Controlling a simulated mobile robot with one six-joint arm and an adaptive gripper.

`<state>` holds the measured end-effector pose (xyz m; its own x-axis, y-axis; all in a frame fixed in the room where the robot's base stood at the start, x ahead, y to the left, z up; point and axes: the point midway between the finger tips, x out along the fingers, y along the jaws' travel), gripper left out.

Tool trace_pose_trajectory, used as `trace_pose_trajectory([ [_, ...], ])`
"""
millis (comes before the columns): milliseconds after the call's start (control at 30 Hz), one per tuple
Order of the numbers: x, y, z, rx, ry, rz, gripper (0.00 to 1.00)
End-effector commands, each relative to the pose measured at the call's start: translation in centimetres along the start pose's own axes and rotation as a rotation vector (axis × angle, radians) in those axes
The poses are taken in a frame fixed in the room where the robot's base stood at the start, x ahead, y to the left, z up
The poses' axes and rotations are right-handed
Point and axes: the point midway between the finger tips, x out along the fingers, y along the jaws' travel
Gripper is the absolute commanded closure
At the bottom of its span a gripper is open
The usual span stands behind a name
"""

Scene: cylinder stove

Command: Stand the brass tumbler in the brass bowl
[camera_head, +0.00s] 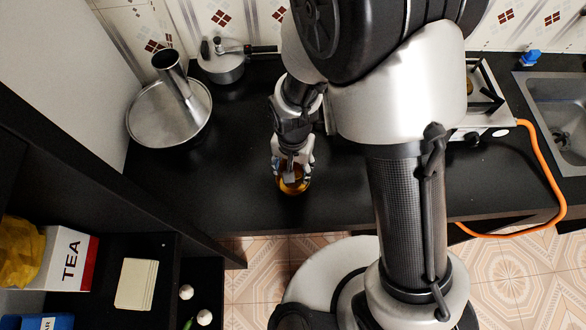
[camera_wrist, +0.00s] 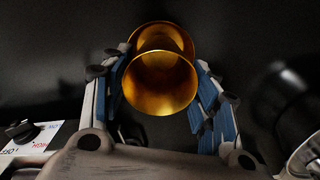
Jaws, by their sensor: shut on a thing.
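The brass tumbler (camera_wrist: 160,90) is between the blue-padded fingers of my gripper (camera_wrist: 163,105) in the wrist view, with its round mouth facing the camera. My gripper is shut on it. The brass bowl (camera_wrist: 146,31) shows as a wider golden rim just behind the tumbler, partly covered by it. In the head view my gripper (camera_head: 291,170) points down at the bowl (camera_head: 295,188) on the black counter, and the tumbler is hard to make out. I cannot tell whether the tumbler touches the bowl's floor or hangs above it.
A steel pan with an upright metal cylinder (camera_head: 168,110) stands at the left, and a lidded pot (camera_head: 221,62) behind. The stove (camera_head: 484,100) with an orange hose is to the right, beside a sink (camera_head: 560,110).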

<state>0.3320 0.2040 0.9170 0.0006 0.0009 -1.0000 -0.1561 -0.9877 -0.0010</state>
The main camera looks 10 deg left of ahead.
Motion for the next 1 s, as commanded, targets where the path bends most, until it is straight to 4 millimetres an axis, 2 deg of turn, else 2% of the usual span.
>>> trace_pose_trajectory([
  [33,1.2,0.1,0.1,0.0,-0.002,0.002,0.7],
  [133,2.5,0.0,0.0,0.0,-0.002,0.002,0.7],
  [533,3.0,0.0,0.0,0.0,0.0,0.0,0.7],
  [567,2.9,0.0,0.0,0.0,0.0,0.0,0.44],
  [833,2.8,0.0,0.0,0.0,0.0,0.0,0.26],
  [1000,2.8,0.0,0.0,0.0,0.0,0.0,0.25],
])
